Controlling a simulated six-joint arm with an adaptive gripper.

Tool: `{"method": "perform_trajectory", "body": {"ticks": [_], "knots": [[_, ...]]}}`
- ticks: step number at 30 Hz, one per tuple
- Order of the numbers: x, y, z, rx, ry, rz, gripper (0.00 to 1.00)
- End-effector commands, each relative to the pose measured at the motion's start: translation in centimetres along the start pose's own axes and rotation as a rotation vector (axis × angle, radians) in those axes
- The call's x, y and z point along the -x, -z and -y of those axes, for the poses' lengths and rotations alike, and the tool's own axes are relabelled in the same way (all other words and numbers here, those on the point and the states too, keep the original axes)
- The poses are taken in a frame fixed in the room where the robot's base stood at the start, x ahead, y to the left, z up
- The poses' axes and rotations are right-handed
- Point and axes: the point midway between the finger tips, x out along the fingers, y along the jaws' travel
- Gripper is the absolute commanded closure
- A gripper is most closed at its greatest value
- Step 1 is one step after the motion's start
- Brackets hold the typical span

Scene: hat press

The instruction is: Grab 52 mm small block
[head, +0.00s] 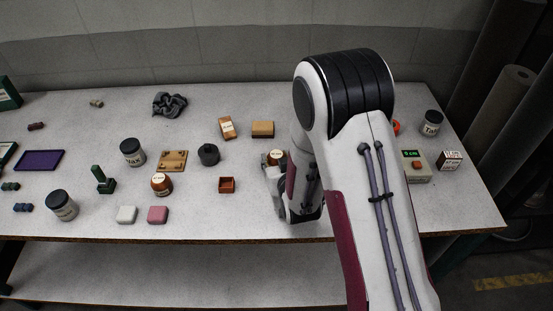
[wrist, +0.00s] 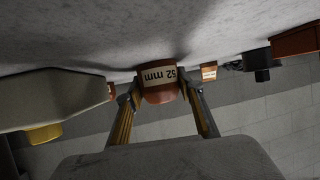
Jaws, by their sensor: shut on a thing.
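The 52 mm small block (wrist: 158,92) is a reddish-brown piece with a pale label reading "52 mm", upside down in the wrist view. It sits between the two fingers of my gripper (wrist: 160,96), which is shut on it. In the head view the block (head: 276,155) shows only partly, just left of my arm, at table height. My gripper (head: 275,176) is largely hidden there by my own arm. I cannot tell whether the block touches the table.
A similar labelled round block (head: 161,185) stands to the left. A box with a green display (head: 415,167) is right of my arm.

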Motion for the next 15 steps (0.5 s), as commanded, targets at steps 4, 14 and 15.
{"method": "perform_trajectory", "body": {"ticks": [4, 14, 15], "knots": [[0.1, 0.4, 0.0, 0.0, 0.0, -0.002, 0.85], [1.1, 2.4, 0.0, -0.001, 0.0, -0.003, 0.85], [1.3, 2.8, 0.0, -0.001, 0.0, -0.003, 0.85]]}}
